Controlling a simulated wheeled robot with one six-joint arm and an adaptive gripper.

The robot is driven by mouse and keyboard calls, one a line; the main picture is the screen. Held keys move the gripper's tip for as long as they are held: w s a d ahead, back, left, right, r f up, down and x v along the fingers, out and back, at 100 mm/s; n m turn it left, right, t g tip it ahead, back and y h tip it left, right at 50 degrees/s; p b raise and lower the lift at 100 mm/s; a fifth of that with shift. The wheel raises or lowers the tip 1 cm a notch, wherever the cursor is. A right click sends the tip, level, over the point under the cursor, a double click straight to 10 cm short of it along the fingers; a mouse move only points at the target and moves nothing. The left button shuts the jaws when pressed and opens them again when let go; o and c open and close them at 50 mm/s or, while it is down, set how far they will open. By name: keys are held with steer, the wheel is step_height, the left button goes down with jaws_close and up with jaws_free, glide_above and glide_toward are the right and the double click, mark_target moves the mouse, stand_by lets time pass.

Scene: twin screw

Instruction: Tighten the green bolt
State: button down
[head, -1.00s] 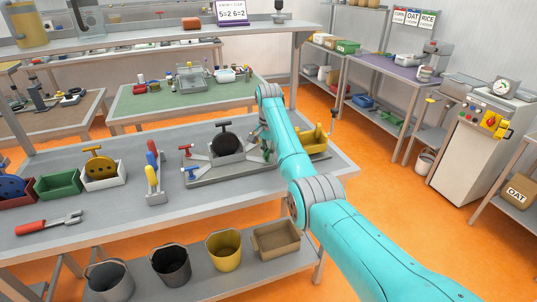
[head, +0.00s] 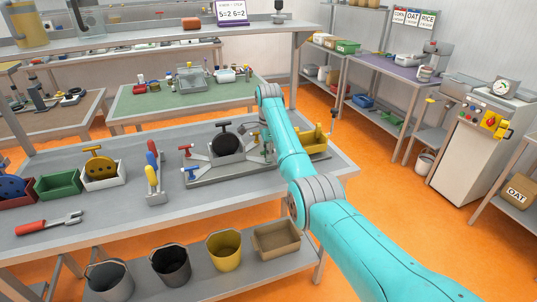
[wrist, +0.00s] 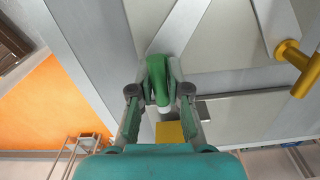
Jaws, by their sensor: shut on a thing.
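The green bolt (wrist: 158,75) shows in the wrist view, with a green handle-like head, between the two fingers of my gripper (wrist: 159,95). The fingers are shut on it. Its seat in the fixture is partly hidden by the handle. In the head view my gripper (head: 268,150) is at the right end of the grey fixture (head: 212,176), mostly behind my arm. The fixture holds a black round part (head: 226,144) in its middle. A red bolt (head: 187,150) and a blue bolt (head: 189,173) are on its left side. A yellow bolt (wrist: 293,58) shows at the right of the wrist view.
Blue, red and yellow-handled clamps (head: 154,175) stand to the left. A red-handled wrench (head: 48,223) lies at the front left. The front middle of the bench is clear.

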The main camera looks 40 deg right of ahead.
steer(key=shift+m, duration=0.3)
steer(key=c, duration=1.1)
jaws_free()
steer(key=shift+r, duration=3.75)
